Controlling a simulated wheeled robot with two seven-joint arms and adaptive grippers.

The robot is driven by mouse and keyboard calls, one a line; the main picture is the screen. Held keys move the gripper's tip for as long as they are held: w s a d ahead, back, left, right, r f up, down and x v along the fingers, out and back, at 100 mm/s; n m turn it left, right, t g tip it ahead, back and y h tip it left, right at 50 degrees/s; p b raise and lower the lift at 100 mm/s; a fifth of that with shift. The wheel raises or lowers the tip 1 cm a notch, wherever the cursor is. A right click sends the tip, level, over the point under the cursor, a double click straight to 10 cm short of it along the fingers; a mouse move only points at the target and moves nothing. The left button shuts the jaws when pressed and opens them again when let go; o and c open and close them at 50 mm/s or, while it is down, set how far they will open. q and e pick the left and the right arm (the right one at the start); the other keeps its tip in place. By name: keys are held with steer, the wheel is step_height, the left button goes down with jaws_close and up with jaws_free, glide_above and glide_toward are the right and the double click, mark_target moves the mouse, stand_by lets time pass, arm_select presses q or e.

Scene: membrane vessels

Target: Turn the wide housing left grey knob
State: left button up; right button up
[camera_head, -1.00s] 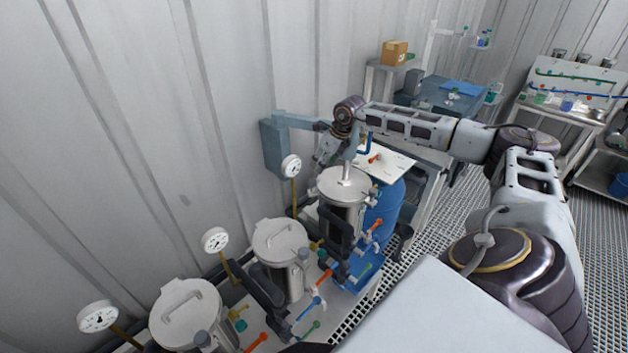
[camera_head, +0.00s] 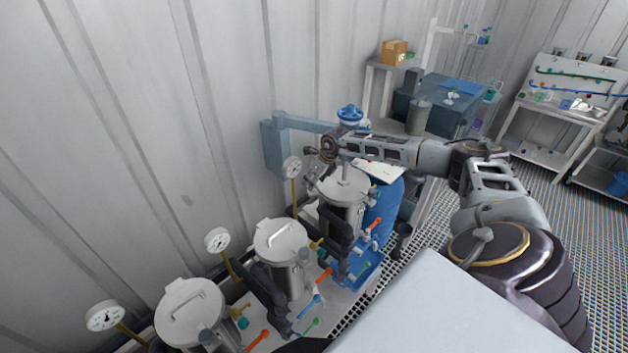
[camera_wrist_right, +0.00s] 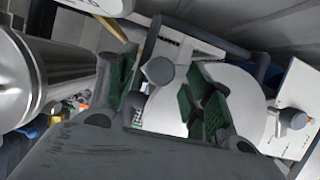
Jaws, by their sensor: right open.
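In the right wrist view a grey round knob (camera_wrist_right: 160,70) shows between the green-padded fingers of my right gripper (camera_wrist_right: 164,80). The fingers are open, one on each side of it; contact is not visible. A large white round face (camera_wrist_right: 222,100) lies behind the right finger, and a second grey knob (camera_wrist_right: 293,118) is at its right. I cannot tell for sure that this is the wide housing. In the head view my right gripper (camera_head: 316,177) is small, beside the rear steel vessel (camera_head: 343,188), and the knob cannot be made out. My left gripper is not in view.
Two more steel vessels, middle (camera_head: 281,242) and front (camera_head: 190,312), stand along the wall with dial gauges (camera_head: 217,240). Coloured valve handles (camera_head: 323,276) stick out in front. A blue drum (camera_head: 385,205) is behind the rear vessel. Grated floor is free at the right.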

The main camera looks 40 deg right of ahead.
steer(key=shift+w+f, duration=0.15)
steer(key=shift+f, duration=0.3)
steer(key=c, duration=1)
